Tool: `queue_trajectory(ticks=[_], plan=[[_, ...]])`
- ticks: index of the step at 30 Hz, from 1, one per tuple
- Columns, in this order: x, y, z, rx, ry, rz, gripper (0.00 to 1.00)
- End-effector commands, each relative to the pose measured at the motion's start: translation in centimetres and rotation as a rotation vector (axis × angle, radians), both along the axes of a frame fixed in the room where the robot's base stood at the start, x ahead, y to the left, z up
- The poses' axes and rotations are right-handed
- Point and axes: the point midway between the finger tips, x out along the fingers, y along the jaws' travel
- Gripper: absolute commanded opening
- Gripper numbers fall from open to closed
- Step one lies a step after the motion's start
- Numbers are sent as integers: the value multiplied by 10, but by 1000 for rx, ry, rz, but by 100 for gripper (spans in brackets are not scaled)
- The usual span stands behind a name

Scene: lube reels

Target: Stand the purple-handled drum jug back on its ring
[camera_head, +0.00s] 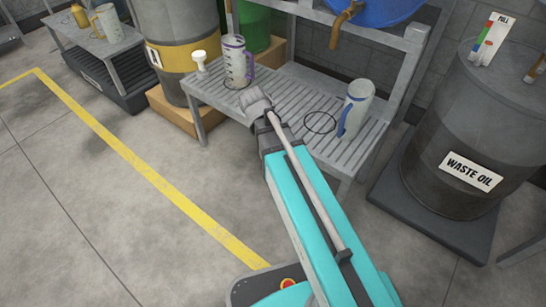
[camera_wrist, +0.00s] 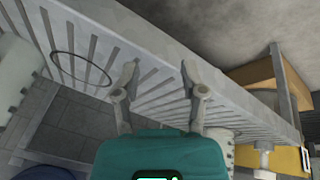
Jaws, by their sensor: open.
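The purple-handled jug (camera_head: 236,66) stands upright near the left end of the slatted bench in the head view, its purple handle to the right. A dark arc shows at its base; I cannot tell whether it is a ring under it. An empty dark ring (camera_head: 320,123) lies on the slats further right, and also shows in the wrist view (camera_wrist: 82,69). A grey-white jug, probably the purple-handled one, is partly hidden low in the wrist view (camera_wrist: 220,146). My gripper (camera_wrist: 158,70) is open and empty over the slats, between ring and jug.
A blue-handled jug (camera_head: 357,104) stands just right of the empty ring. A small white funnel-like item (camera_head: 199,60) is left of the purple-handled jug. The bench post (camera_head: 407,70) and waste oil drum (camera_head: 455,140) stand right. Floor in front is clear.

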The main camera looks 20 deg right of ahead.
Motion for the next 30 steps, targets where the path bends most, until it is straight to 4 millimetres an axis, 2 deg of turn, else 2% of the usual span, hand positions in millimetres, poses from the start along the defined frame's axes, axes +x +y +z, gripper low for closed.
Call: queue_trajectory(ticks=[1,3,6,9,13,23,30], plan=[[-25,0,-4,47,50,39,55],[-48,5,-8,112,112,107,55],[-73,11,-11,195,176,193,55],[-89,17,-12,253,212,256,55],[-97,20,-13,289,231,296,55],[-97,21,-12,292,233,303,55],[-97,21,5,292,232,302,55]])
